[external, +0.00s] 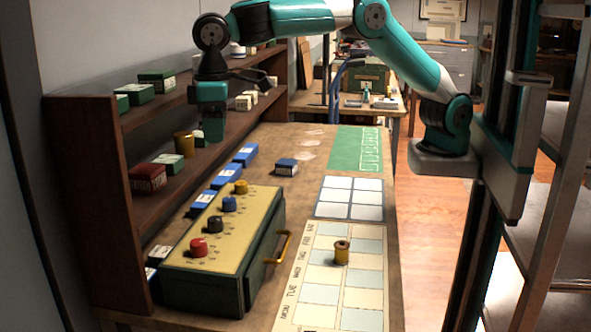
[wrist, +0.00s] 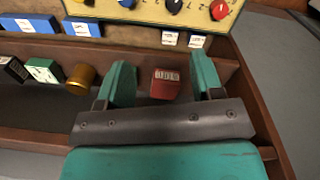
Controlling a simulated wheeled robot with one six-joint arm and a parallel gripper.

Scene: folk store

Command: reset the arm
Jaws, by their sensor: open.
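My gripper (wrist: 163,83) shows its two teal fingers spread apart in the wrist view, with nothing held between them. A red box (wrist: 165,84) lies on the shelf beyond the gap between the fingers; I cannot tell how far off it is. In the external view my gripper (external: 211,130) hangs downward in front of the wooden shelf unit (external: 80,160), at the left side of the workbench. My arm reaches across from the column at the right. The red box also shows on the shelf in the external view (external: 147,178), to the left of and below my gripper.
A green box with a yellow top and coloured knobs (external: 225,240) stands on the bench. Blue boxes (external: 228,174) lie behind it. A brass spool (external: 341,252) stands on a grid sheet (external: 320,290). A brass cylinder (external: 184,144) and green box (external: 168,163) share the shelf.

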